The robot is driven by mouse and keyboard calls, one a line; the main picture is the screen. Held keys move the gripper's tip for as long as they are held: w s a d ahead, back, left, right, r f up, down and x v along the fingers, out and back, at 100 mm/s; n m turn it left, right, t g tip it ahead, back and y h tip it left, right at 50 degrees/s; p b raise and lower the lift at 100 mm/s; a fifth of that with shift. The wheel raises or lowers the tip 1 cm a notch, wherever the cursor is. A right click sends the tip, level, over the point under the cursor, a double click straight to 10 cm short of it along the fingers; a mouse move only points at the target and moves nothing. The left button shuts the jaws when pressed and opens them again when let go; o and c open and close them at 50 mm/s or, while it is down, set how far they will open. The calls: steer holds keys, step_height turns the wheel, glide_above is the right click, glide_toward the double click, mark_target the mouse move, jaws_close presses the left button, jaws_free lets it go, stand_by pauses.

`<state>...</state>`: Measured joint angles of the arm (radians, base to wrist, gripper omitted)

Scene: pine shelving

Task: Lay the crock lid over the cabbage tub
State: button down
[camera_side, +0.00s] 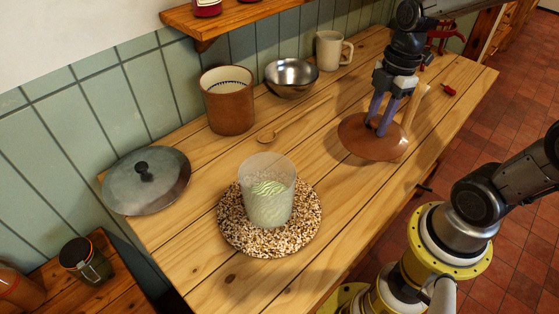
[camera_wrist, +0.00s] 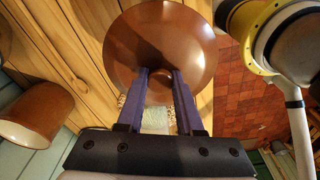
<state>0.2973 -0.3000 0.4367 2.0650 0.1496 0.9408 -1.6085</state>
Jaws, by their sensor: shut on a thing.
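The crock lid, a round reddish-brown disc (camera_side: 362,143), is held by my gripper (camera_side: 377,127) above the right half of the table. It fills the upper middle of the wrist view (camera_wrist: 160,28), with my purple fingers (camera_wrist: 160,72) shut at its centre; the grip point itself is partly hidden. The cabbage tub (camera_side: 267,208) is a frosted, open-topped cup with pale green shreds inside. It stands upright on a round speckled mat (camera_side: 234,236), left of and apart from the lid. Part of the tub shows between my fingers in the wrist view (camera_wrist: 155,119).
A grey lid with a black knob (camera_side: 147,180) lies at the table's left. Behind the tub are a brown crock (camera_side: 229,105), a wooden spoon (camera_side: 295,120), a steel bowl (camera_side: 291,79) and a mug (camera_side: 330,51). A tan wooden piece (camera_side: 415,106) is beside the held lid.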

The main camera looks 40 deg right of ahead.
steer(key=s+a+r, duration=0.3)
steer(key=a+r, duration=1.2)
steer(key=a, duration=0.2)
steer(key=w+a+f, duration=0.3)
steer(key=w+f, duration=0.3)
steer(key=w+a+f, duration=0.3)
steer(key=w+f, duration=0.3)
steer(key=shift+w+a+f+n, duration=0.15)
steer(key=shift+a+f+n, duration=0.15)
steer(key=shift+a+f, duration=0.05)
steer(key=shift+f, duration=0.6)
steer(key=c, duration=0.6)
jaws_free()
steer(key=shift+o, duration=0.2)
